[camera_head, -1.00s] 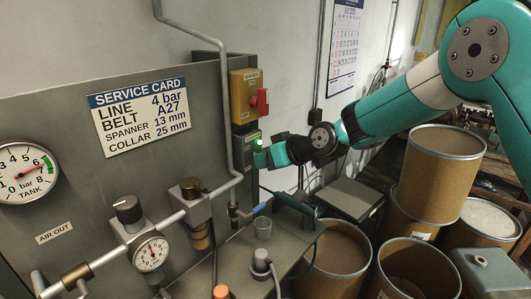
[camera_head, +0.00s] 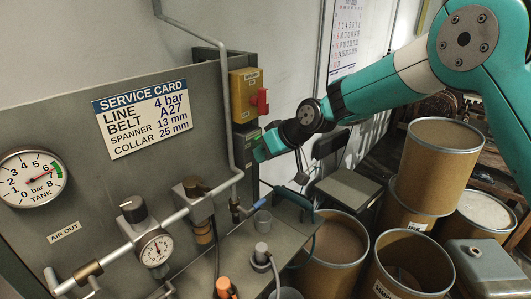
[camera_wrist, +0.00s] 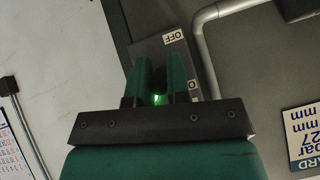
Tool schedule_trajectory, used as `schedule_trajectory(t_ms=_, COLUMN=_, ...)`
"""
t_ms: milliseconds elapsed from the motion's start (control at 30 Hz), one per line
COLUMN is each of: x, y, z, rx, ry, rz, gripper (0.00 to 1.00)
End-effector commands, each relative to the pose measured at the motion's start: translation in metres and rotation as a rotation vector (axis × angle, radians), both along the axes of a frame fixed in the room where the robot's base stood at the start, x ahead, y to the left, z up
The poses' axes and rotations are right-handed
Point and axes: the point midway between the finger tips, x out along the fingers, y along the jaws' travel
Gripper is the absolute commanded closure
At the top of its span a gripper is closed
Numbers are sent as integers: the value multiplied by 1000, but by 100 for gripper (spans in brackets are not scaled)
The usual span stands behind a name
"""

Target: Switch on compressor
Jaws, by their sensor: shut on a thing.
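A small grey switch box (camera_head: 247,136) is on the panel below a yellow box with a red handle. It also shows in the wrist view (camera_wrist: 150,50), upside down, with an OFF label and a partly covered label. My gripper (camera_head: 262,152) is at the front of this box. In the wrist view its two green fingers (camera_wrist: 159,72) are shut on a dark switch knob (camera_wrist: 158,76), mostly hidden between them. A green light (camera_wrist: 156,98) glows between the fingers.
The yellow box with the red handle (camera_head: 250,95) is just above my gripper. A grey pipe (camera_head: 229,120) runs close to its left. A tank gauge (camera_head: 32,178) and service card (camera_head: 145,115) are on the panel. Brown drums (camera_head: 440,160) stand at the right.

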Motion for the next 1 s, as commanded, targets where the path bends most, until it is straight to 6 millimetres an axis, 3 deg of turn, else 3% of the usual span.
schedule_trajectory(t_ms=33, x=0, y=0, z=0, rx=1, ry=-2, rz=0, gripper=76)
schedule_trajectory(t_ms=100, x=0, y=0, z=0, rx=1, ry=-1, rz=0, gripper=60)
schedule_trajectory(t_ms=133, x=0, y=0, z=0, rx=1, ry=-1, rz=0, gripper=58)
schedule_trajectory(t_ms=533, x=-3, y=-7, z=7, rx=2, ry=-4, rz=-2, gripper=58)
schedule_trajectory(t_ms=667, x=-11, y=-22, z=22, rx=3, ry=-7, rz=-3, gripper=58)
schedule_trajectory(t_ms=1000, x=-42, y=-75, z=83, rx=1, ry=-7, rz=-4, gripper=58)
